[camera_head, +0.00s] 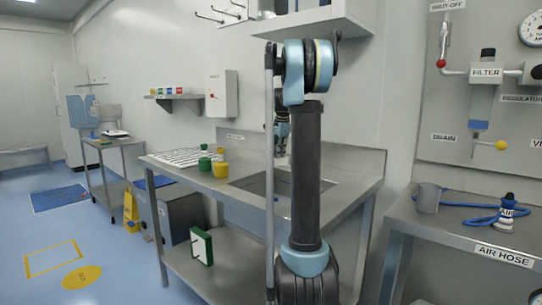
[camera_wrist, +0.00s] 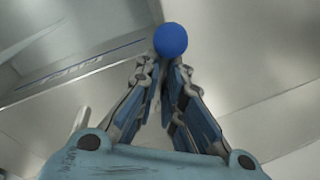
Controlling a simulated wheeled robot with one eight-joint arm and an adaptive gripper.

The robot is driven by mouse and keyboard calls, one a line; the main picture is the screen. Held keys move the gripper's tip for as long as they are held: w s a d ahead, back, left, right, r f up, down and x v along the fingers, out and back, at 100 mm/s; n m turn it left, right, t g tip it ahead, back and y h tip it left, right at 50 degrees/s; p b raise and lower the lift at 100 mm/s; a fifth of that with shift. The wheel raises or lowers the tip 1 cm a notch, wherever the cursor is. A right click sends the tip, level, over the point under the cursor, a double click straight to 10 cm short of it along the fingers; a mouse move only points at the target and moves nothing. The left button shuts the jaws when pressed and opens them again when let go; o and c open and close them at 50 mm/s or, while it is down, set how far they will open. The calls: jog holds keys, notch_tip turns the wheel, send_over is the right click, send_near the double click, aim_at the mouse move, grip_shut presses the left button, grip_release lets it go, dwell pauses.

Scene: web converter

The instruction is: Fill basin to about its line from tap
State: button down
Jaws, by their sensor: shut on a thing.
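A blue round knob (camera_wrist: 170,40) shows at the top middle of the wrist view. The two fingers of my gripper (camera_wrist: 167,66) come together at its lower edge and are shut on it. In the head view my arm stands in front of the sink; only a small part of the gripper end shows behind it, and the tap is not clearly seen. The basin (camera_head: 255,185) is a sunken metal sink in the steel counter, partly hidden by my arm. Its fill line, any water and any flow cannot be made out.
Green and yellow containers (camera_head: 221,169) stand left of the basin beside a white rack (camera_head: 183,157). A wall shelf (camera_head: 312,22) hangs above my arm. Open floor is at left.

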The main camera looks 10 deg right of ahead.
jog(key=shift+w+a, duration=0.1)
jog(key=shift+a, duration=0.05)
jog(key=c, duration=1.7)
grip_release()
jog(key=shift+r, duration=0.25)
notch_tip(320, 180, up, 11)
jog(key=s, duration=0.2)
jog(key=shift+d, duration=0.2)
jog(key=shift+s+r, duration=0.1)
